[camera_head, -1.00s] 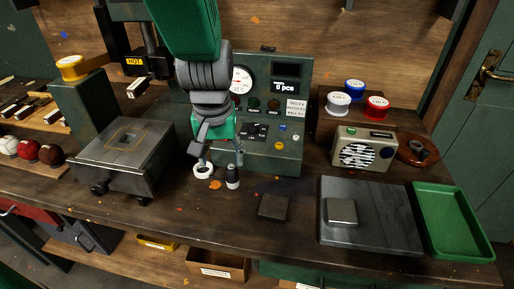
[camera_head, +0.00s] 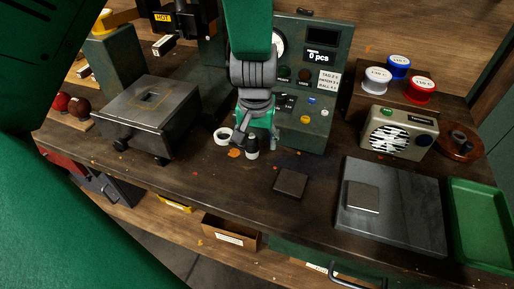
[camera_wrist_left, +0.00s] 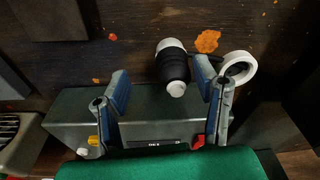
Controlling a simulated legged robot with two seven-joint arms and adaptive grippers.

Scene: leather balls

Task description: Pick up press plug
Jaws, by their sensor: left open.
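The press plug looks like a small black cylinder (camera_head: 253,147) with pale ends. It stands on the bench in front of the green control panel (camera_head: 305,85). My left gripper (camera_head: 256,138) comes down from above and is open, with its fingertips close to the plug. In the left wrist view the black plug (camera_wrist_left: 174,68) shows between the two blue-grey fingers of my left gripper (camera_wrist_left: 162,84), nearer the right finger. Whether a finger touches it I cannot tell. My right gripper is not in view.
A white ring (camera_head: 222,136) lies just left of the plug. A metal block fixture (camera_head: 150,115) stands further left. A dark square (camera_head: 290,183) lies to the right, before a grey plate (camera_head: 400,220), a radio (camera_head: 399,135) and a green tray (camera_head: 480,225).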

